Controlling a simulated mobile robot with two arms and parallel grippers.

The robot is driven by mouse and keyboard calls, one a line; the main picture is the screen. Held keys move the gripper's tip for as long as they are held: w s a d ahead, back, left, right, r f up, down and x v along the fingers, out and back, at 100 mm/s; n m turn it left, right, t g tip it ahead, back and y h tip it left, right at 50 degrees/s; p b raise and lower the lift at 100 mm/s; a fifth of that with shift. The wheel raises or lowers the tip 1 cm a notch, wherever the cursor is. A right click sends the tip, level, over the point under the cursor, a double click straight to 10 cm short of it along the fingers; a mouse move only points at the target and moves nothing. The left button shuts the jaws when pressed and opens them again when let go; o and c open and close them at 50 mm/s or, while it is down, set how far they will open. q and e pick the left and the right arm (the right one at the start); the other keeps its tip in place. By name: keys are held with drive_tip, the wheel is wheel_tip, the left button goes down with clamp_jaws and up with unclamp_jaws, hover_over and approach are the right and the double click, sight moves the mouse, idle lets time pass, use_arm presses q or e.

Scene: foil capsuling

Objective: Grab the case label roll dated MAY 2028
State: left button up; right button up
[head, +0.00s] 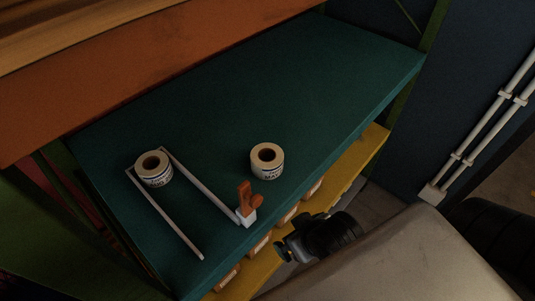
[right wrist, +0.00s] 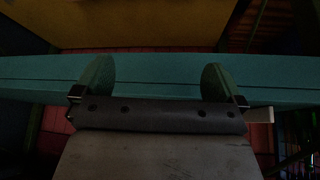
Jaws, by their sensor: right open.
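Two white label rolls with brown cores stand on a teal shelf (head: 225,110). The left roll (head: 155,180) stands at the corner of a pale bracket; the right roll (head: 267,171) stands alone on bare shelf. Both have dark print facing front, too small to read the dates surely. My right gripper (head: 286,250) is below and in front of the shelf's front edge, apart from both rolls. In the right wrist view its two fingers (right wrist: 158,82) are spread and empty, facing the teal shelf edge (right wrist: 158,68). No roll shows there. My left gripper is out of view.
The pale bracket (head: 182,228) has an orange-brown lever (head: 245,197) at its front end, between the rolls and the shelf edge. A yellow lower shelf (head: 365,153) holds several small boxes. An orange beam (head: 130,75) runs along the back. The shelf's right part is clear.

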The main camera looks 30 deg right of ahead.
sight(264, 152)
drive_tip(key=w+r+t+b, duration=0.1)
drive_tip(key=w+r+t, duration=0.1)
drive_tip(key=w, duration=0.1)
drive_tip(key=w+d+r+m+t+h+b, duration=0.1)
drive_tip(key=w+r+t, duration=0.2)
drive_tip(key=w, duration=0.1)
drive_tip(key=w+r+m+t+b, duration=0.1)
drive_tip(key=w+r+t+b, duration=0.1)
drive_tip(key=w+r+t, duration=0.1)
drive_tip(key=shift+w+d, duration=0.15)
drive_tip(key=shift+w, duration=0.5)
drive_tip(key=shift+r+x, duration=0.2)
drive_tip(key=shift+x, duration=0.9)
drive_tip(key=p+x, duration=0.2)
drive_tip(key=x, duration=0.1)
drive_tip(key=p+x, duration=0.1)
drive_tip(key=x, duration=0.1)
drive_tip(key=shift+d, duration=0.35)
drive_tip(key=shift+w+f, duration=0.25)
drive_tip(key=shift+w, duration=0.05)
drive_tip(key=shift+s, duration=0.15)
drive_tip(key=c, duration=0.9)
